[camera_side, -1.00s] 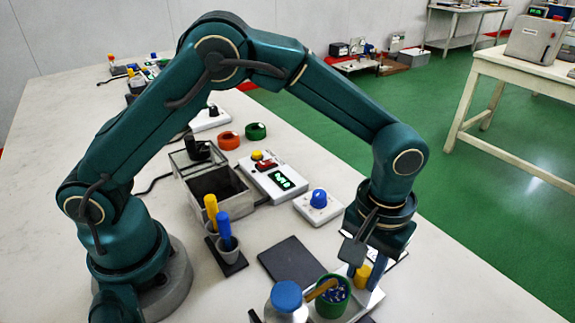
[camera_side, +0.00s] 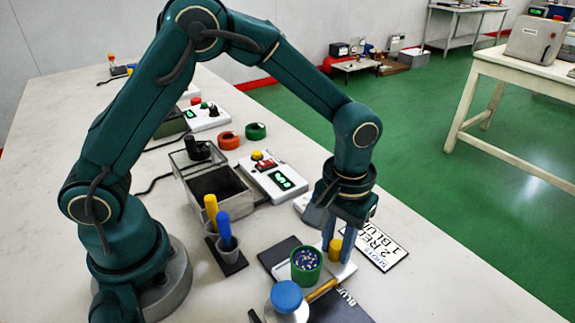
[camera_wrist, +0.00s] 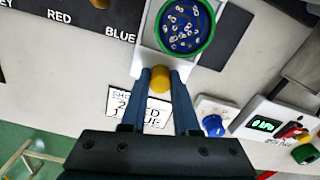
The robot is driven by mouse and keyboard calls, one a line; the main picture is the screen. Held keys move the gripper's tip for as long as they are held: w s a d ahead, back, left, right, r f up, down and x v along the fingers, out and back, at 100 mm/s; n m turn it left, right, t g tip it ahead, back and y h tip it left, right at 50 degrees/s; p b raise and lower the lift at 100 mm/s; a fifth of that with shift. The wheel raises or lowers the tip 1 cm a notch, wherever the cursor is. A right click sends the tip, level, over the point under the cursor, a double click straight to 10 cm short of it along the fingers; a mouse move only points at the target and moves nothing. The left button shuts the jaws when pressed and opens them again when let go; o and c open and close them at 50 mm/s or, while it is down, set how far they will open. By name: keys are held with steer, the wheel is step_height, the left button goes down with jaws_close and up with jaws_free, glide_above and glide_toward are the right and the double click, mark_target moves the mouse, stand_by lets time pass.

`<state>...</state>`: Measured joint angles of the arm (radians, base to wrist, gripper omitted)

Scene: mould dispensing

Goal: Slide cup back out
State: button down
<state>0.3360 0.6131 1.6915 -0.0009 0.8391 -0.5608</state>
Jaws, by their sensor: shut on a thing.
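A green-rimmed cup (camera_side: 306,266) stands upright on a white slide plate (camera_side: 342,270). In the wrist view the cup (camera_wrist: 211,36) has a blue inside with several small pale pieces in it. A yellow knob (camera_side: 335,249) stands at the slide's end beside the cup. My gripper (camera_side: 335,246) points down and is shut on this knob; the wrist view shows the fingers (camera_wrist: 160,76) on both sides of the knob (camera_wrist: 160,82). The cup is beside the fingers, not between them.
A blue-topped jar (camera_side: 287,297) and a tan handle (camera_side: 322,290) are near the cup, by a dark label board (camera_side: 345,310). A printed card (camera_side: 378,247) lies right of my gripper. Grey holders with yellow and blue sticks (camera_side: 217,222), an open box (camera_side: 216,184) and a display unit (camera_side: 275,178) stand left.

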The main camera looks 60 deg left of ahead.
steer(key=shift+a, duration=2.3)
steer(key=c, duration=0.7)
jaws_free()
steer(key=shift+o, duration=0.2)
steer(key=shift+r, duration=2.6)
